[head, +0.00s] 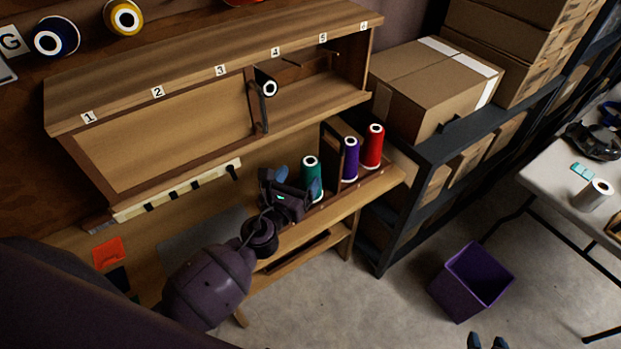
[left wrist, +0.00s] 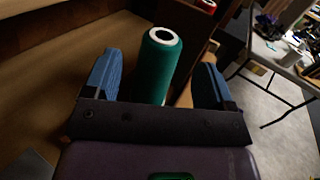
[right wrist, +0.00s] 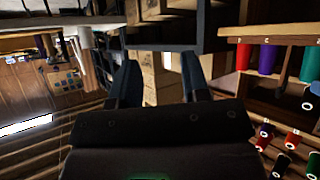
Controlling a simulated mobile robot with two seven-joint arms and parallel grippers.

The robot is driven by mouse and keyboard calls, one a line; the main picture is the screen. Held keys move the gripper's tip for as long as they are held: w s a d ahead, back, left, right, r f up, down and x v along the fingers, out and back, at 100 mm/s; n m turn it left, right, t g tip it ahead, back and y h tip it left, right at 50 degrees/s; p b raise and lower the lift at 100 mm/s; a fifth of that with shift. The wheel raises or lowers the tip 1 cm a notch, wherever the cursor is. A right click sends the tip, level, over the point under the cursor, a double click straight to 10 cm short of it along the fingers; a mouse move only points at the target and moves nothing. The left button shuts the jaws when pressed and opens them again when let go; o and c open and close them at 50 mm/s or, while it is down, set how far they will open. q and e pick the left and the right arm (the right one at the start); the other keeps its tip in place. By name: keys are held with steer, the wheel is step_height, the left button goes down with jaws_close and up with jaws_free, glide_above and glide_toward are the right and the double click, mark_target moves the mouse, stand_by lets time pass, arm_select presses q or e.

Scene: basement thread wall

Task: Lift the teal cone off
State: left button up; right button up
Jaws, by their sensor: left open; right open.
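The teal cone (head: 311,180) with a white top stands upright on the lower wooden shelf, left of a purple cone (head: 351,160) and a red cone (head: 373,147). My left gripper (head: 297,183) is open beside it. In the left wrist view the teal cone (left wrist: 160,68) shows between the two blue fingers (left wrist: 157,85), with gaps on both sides; its lower part is hidden by the gripper body. I cannot tell whether a finger touches it. My right gripper (head: 487,343) is open and empty at the bottom edge, also seen in the right wrist view (right wrist: 158,78).
A wooden divider (head: 333,160) stands between the teal and purple cones. Cardboard boxes (head: 425,85) sit right. A purple bin (head: 470,280) stands on the floor.

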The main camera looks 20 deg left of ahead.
mark_target(306, 167)
arm_select(q)
steer(key=shift+w+d, duration=0.15)
steer(key=shift+w, duration=0.75)
steer(key=w, duration=0.3)
steer(key=shift+w+d, duration=0.15)
steer(key=shift+d, duration=0.15)
steer(key=shift+w, duration=0.45)
steer(key=c, duration=1.3)
steer(key=shift+r+p, duration=0.4)
steer(key=shift+r, duration=0.1)
step_height(306, 167, up, 19)
steer(key=p, duration=0.5)
steer(key=shift+p, duration=0.4)
arm_select(e)
steer(key=r, duration=0.3)
steer(key=s+r, duration=0.1)
steer(key=r, duration=0.1)
